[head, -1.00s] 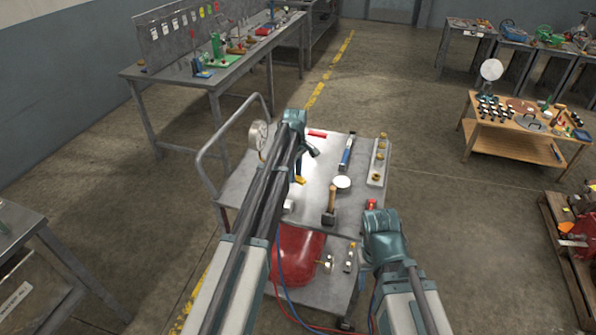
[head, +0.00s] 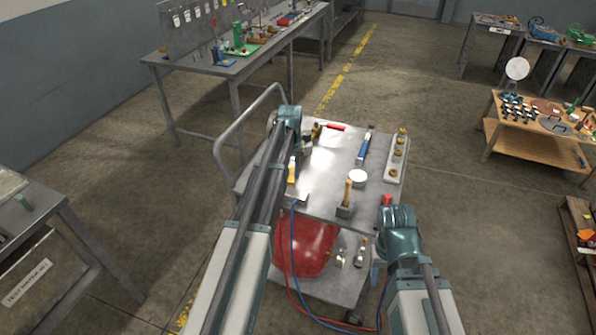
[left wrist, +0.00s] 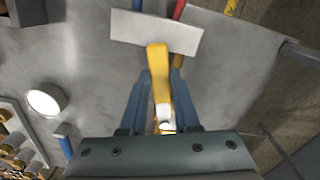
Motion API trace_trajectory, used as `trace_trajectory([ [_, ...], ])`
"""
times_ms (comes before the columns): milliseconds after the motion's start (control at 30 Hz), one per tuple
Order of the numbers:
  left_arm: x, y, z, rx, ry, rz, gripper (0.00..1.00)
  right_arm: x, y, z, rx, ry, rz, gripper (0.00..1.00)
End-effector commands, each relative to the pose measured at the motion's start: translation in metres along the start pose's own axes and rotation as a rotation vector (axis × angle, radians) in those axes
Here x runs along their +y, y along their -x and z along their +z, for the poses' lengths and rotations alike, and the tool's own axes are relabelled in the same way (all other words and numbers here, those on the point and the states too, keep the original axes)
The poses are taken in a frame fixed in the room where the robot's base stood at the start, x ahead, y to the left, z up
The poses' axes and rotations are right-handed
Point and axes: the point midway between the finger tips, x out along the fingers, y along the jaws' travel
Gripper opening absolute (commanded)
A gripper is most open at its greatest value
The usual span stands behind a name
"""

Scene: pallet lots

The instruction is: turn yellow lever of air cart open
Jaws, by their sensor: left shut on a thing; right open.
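The air cart (head: 335,155) is a grey metal cart with a red tank (head: 307,245) on its lower level. Its yellow lever (head: 293,172) shows just right of my left arm. In the left wrist view the yellow lever (left wrist: 159,80) runs between the blue fingers of my left gripper (left wrist: 161,85), which is shut on it. A pale block (left wrist: 157,30) lies at the lever's far end. In the head view my left arm hides most of that gripper. My right gripper (head: 398,228) is open and empty over the cart's right front side; its fingertips are mostly hidden.
On the cart top are a hammer (head: 346,200), a white disc (head: 358,177), a blue-handled tool (head: 365,145) and a rail of brass fittings (head: 397,158). Red and blue hoses (head: 293,245) hang at the front. A bent handle (head: 222,145) rises at the left.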

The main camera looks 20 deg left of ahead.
Motion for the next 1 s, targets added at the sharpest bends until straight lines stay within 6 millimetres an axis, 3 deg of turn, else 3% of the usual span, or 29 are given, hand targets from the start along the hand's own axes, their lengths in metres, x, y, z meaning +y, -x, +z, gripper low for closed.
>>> trace_trajectory([
  [433, -0.023, 0.0, -0.004, 0.0, -0.261, -0.001, 0.0, 0.0, 0.0, 0.0, 0.0, 0.0, 0.0, 0.5],
  [1000, -0.028, 0.0, -0.005, 0.001, -0.325, -0.002, 0.0, 0.0, 0.0, 0.0, 0.0, 0.0, 0.0, 0.5],
])
